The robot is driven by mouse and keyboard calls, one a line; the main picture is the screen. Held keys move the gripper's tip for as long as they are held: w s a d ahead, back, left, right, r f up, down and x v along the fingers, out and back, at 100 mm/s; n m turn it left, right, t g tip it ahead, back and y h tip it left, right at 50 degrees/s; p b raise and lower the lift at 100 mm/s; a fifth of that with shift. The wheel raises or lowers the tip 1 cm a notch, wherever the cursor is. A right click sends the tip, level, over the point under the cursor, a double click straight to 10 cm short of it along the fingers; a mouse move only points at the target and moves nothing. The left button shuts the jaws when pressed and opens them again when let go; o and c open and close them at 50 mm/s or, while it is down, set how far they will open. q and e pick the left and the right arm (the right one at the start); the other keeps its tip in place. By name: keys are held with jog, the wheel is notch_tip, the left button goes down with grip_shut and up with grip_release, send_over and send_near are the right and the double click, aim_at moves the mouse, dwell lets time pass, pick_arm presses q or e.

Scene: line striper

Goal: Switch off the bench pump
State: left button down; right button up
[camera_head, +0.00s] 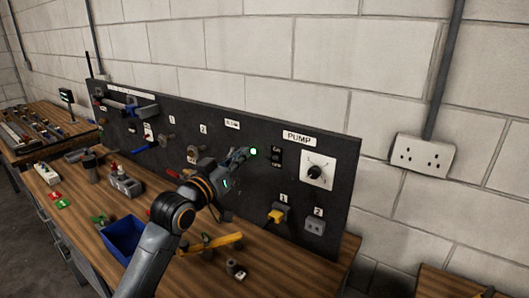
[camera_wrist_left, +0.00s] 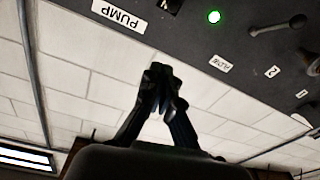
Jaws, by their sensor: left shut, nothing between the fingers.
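The PUMP label (camera_head: 298,138) is on the dark upright panel in the head view. Below it are a black switch (camera_head: 276,157) and a white plate with a dial (camera_head: 316,170). A green lamp (camera_head: 253,151) is lit left of the switch. My left gripper (camera_head: 243,154) is shut and empty, close to the lamp in the picture; I cannot tell its gap to the panel. In the left wrist view its closed fingertips (camera_wrist_left: 160,75) appear below the upside-down PUMP label (camera_wrist_left: 118,17) and lit lamp (camera_wrist_left: 214,16). The switch (camera_wrist_left: 171,4) is cut off at the top edge. My right gripper is not seen.
Yellow and grey connectors (camera_head: 277,215) stick out low on the panel (camera_head: 330,210). A blue bin (camera_head: 123,238), a yellow-handled tool (camera_head: 212,243) and small parts lie on the wooden bench. A wall socket (camera_head: 421,155) is to the right.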

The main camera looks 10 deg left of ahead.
pick_arm(q)
jog(key=w, duration=0.1)
jog(key=p, duration=0.4)
send_over(272, 157)
jog(key=a, duration=0.2)
jog(key=shift+s+a+r, duration=0.15)
jog(key=shift+s+r, duration=0.1)
jog(key=shift+r, duration=0.15)
jog(key=f, duration=0.1)
jog(key=f+p, duration=0.1)
jog(key=f, duration=0.1)
jog(key=shift+s+d+f+p, duration=0.1)
jog(key=shift+s+d+p, duration=0.1)
jog(key=shift+s+p, duration=0.15)
jog(key=shift+s+f, duration=0.2)
jog(key=shift+f, duration=0.3)
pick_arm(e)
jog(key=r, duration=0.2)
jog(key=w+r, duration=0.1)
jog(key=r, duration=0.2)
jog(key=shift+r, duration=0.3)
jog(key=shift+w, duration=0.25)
